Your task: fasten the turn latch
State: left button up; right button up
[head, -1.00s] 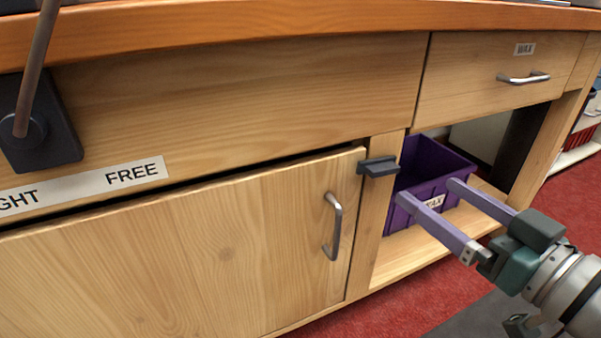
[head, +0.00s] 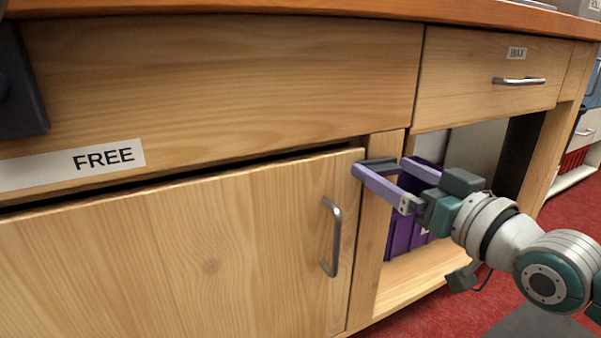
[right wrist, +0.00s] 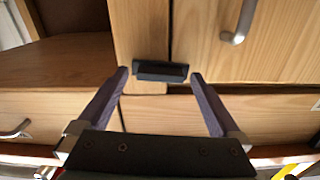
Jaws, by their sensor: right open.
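The turn latch (head: 378,166) is a dark block lying level on the wooden post, at the top right corner of the cabinet door (head: 200,250). In the head view the fingers partly cover it. My left gripper is out of view.
The door has a metal handle (head: 332,237), and a dark gap runs along its top. A purple bin (head: 400,235) sits in the open bay right of the post. A drawer with a handle (head: 518,81) is above the bay. A "FREE" label (head: 103,158) is at left.

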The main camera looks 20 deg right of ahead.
jog(key=c, duration=1.4)
jog(key=shift+n+p, duration=0.45)
jog(key=shift+n, duration=0.05)
jog(key=shift+f, duration=0.1)
jog(key=o, duration=1.4)
jog(key=shift+s, duration=0.25)
jog(key=s+p, duration=0.4)
jog(key=s, duration=0.5)
jog(key=shift+s+d+p, duration=0.25)
jog(key=shift+d+p, duration=0.05)
jog(key=shift+d, duration=0.05)
